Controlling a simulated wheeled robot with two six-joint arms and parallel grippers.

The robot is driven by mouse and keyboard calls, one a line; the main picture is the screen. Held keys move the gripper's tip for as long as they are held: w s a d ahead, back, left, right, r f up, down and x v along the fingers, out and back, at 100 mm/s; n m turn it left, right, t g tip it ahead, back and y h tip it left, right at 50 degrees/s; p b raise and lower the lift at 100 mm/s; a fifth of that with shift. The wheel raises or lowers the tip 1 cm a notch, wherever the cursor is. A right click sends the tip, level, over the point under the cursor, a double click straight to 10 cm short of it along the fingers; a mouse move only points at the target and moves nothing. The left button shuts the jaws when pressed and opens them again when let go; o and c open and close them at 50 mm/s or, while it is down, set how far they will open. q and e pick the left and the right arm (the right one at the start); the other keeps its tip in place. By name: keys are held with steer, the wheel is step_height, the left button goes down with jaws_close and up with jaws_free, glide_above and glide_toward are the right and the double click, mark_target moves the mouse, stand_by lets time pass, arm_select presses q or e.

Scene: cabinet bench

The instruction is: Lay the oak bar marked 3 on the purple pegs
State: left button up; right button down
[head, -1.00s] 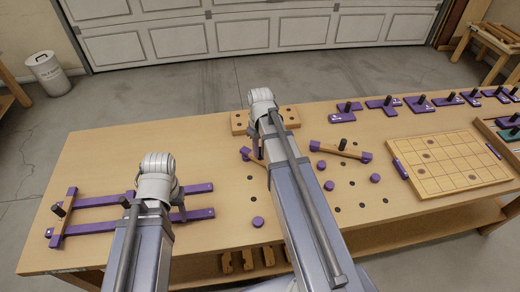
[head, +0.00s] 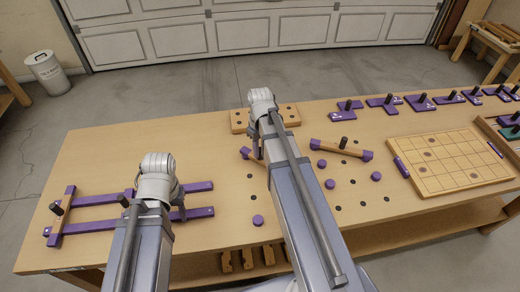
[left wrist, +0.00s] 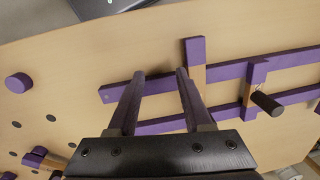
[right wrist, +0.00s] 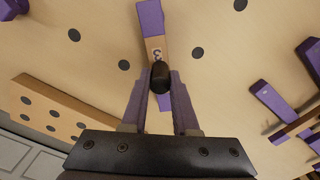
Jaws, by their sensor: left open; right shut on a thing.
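My right gripper (right wrist: 160,90) is shut on the dark knob (right wrist: 160,75) of an oak bar marked 3 (right wrist: 156,45) with a purple end, in the right wrist view. Short round purple pegs stand on the bench, one at the front (head: 258,221) and others further right (head: 322,164), (head: 329,185), (head: 376,177). My left gripper (left wrist: 160,75) is open and empty, above purple rails (left wrist: 160,82).
The purple rails carry an oak crosspiece (head: 69,200) with a knob. Another knobbed oak bar (head: 325,146) lies right of my right arm. An oak block with holes (head: 238,122) is at the back; a gridded board (head: 440,180) lies at right. The bench's back left is clear.

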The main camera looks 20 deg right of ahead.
arm_select(q)
steer(key=shift+f, duration=0.2)
arm_select(e)
steer(key=shift+f, duration=0.15)
stand_by(0.3)
steer(key=shift+c, duration=1)
jaws_free()
arm_select(q)
steer(key=shift+r, duration=0.1)
step_height(320, 180, up, 8)
steer(key=p, duration=0.7)
steer(key=shift+p, duration=0.35)
arm_select(e)
steer(key=shift+r, duration=4)
